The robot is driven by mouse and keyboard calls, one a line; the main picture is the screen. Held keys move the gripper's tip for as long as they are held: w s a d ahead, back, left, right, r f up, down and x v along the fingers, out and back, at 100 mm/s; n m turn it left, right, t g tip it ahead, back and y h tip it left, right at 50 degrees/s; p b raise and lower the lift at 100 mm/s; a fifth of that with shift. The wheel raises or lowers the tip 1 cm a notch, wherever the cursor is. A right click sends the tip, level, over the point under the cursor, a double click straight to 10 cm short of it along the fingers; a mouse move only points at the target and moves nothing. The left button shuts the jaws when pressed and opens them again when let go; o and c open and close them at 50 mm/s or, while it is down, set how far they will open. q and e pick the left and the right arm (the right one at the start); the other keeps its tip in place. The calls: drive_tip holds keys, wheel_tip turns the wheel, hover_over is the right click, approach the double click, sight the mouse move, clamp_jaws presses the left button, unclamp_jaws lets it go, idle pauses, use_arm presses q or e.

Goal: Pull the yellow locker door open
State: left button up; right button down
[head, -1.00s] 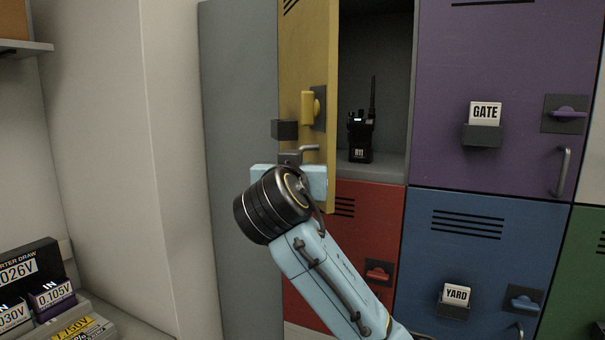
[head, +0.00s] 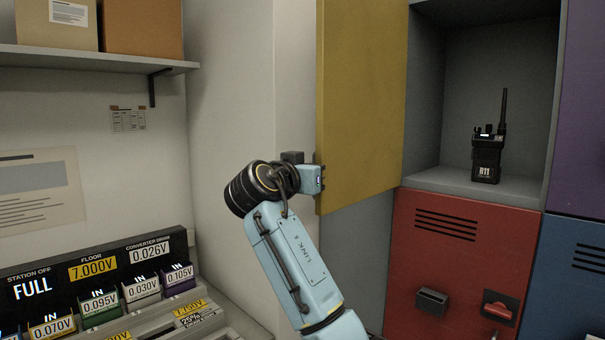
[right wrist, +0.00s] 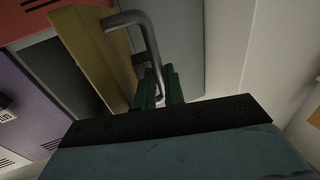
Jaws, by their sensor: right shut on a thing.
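The yellow locker door (head: 362,100) stands wide open, swung out to the left, and its inner face shows in the head view. It also shows in the right wrist view (right wrist: 92,52) at upper left. My right gripper (right wrist: 160,90) has its green fingers shut on the grey bar handle (right wrist: 147,40) of that door. In the head view my right wrist is at the door's outer left edge, and the fingers and handle are mostly hidden. My left gripper is not in view.
A black radio (head: 487,155) marked R11 stands upright in the open grey compartment (head: 430,90). The red locker (head: 460,225) below is shut. A charging station (head: 95,260) sits at lower left, under a wall shelf (head: 90,60) with boxes.

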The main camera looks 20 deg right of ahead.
drive_tip(key=shift+w, duration=0.3)
drive_tip(key=shift+r, duration=0.1)
drive_tip(key=c, duration=1.5)
unclamp_jaws()
drive_tip(key=b+v, duration=0.3)
drive_tip(key=v, duration=1)
drive_tip(key=shift+a+b, duration=0.2)
drive_tip(key=shift+b, duration=0.2)
